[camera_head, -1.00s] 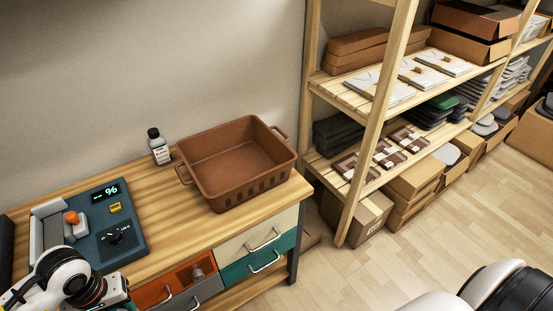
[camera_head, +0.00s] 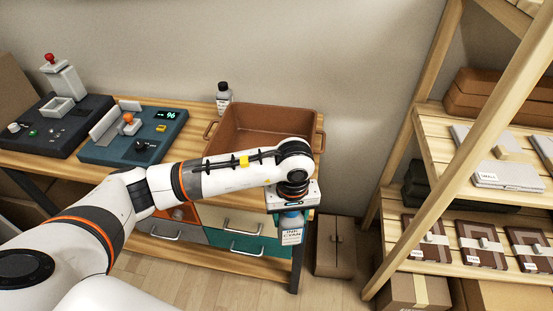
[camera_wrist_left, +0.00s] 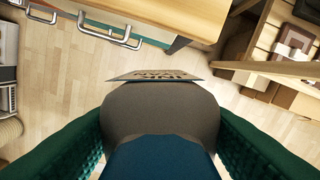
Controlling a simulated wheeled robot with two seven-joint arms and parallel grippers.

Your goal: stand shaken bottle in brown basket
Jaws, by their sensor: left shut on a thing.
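The brown basket (camera_head: 272,117) stands on the wooden workbench against the wall, partly hidden behind my left arm; no bottle shows in the part of it I see. My left gripper (camera_head: 291,208) is in front of the basket's right end, past the bench's front edge. It is shut on a bottle (camera_head: 291,228) with a white "INK CYAN" label, which hangs about upright over the floor. In the left wrist view the green fingers clasp the bottle (camera_wrist_left: 160,110) from both sides. My right gripper is not in view.
A dark-capped bottle (camera_head: 223,97) stands behind the basket's left end. A blue device (camera_head: 135,137) reading 96 and a black device (camera_head: 60,122) with a red knob stand left on the bench. A wooden shelf (camera_head: 440,120) stands right. A brown box (camera_head: 335,250) is on the floor.

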